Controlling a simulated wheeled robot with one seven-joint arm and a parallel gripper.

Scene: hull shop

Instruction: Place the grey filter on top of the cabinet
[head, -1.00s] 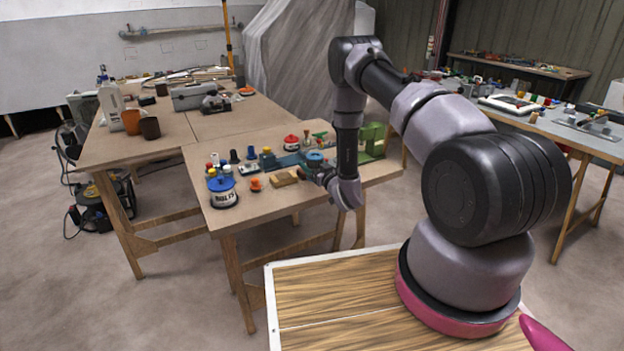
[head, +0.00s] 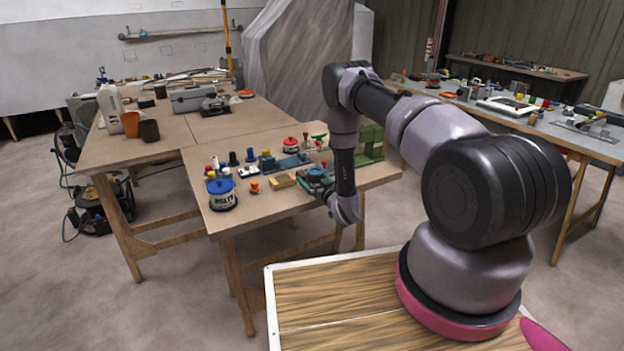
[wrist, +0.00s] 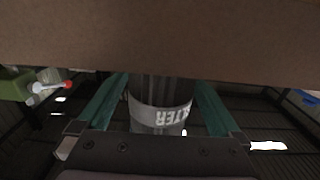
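The grey filter (wrist: 160,117) shows in the wrist view as a ribbed dark cylinder with a pale band, its lettering upside down. My gripper (wrist: 161,90) has its teal fingers against both sides of the filter and looks shut on it. The filter's far end and the fingertips stop at a brown surface; whether they touch it is unclear. In the head view my gripper (head: 318,180) is low over the front edge of the near table, and I cannot make out the filter there. I cannot identify the cabinet in either view.
The near table (head: 225,226) carries a blue-lidded bolts can (head: 222,194), an orange item (head: 254,186), a wooden block (head: 282,181) and a green machine (head: 370,142). A grey toolbox (head: 191,98) stands on the far table.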

